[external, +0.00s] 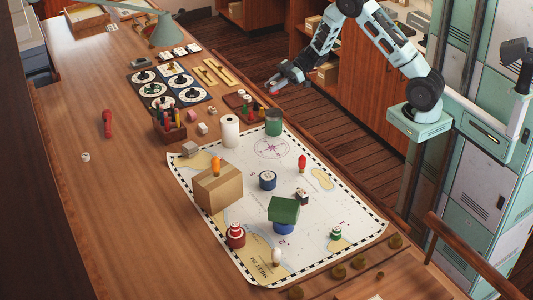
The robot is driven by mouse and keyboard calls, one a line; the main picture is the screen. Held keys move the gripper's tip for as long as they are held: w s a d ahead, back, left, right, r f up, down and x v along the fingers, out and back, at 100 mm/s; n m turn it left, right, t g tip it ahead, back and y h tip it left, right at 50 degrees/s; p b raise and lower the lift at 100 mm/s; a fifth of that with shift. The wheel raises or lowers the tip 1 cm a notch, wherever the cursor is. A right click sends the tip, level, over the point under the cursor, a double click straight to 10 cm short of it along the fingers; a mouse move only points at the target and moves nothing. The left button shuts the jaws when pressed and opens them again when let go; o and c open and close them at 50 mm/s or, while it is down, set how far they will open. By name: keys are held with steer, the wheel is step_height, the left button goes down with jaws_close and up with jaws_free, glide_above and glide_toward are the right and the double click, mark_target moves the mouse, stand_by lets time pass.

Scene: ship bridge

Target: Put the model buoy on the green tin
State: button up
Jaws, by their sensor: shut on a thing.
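My gripper (276,88) is shut on a small red thing (273,93), held in the air beyond the table's right edge. Only a little of the red thing shows, and I cannot tell for sure that it is the model buoy. The green tin (273,126) stands upright at the far edge of the chart, below and a little left of my gripper in the picture. Its top looks free, and my gripper is clear of it.
A white paper roll (230,132) stands left of the tin.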

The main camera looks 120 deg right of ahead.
mark_target(274, 112)
steer(key=shift+f+p, duration=1.35)
steer(key=shift+f, duration=3.05)
steer(key=shift+f, duration=0.2)
steer(key=o, duration=0.9)
steer(key=shift+o, duration=0.2)
steer(key=shift+r, duration=0.15)
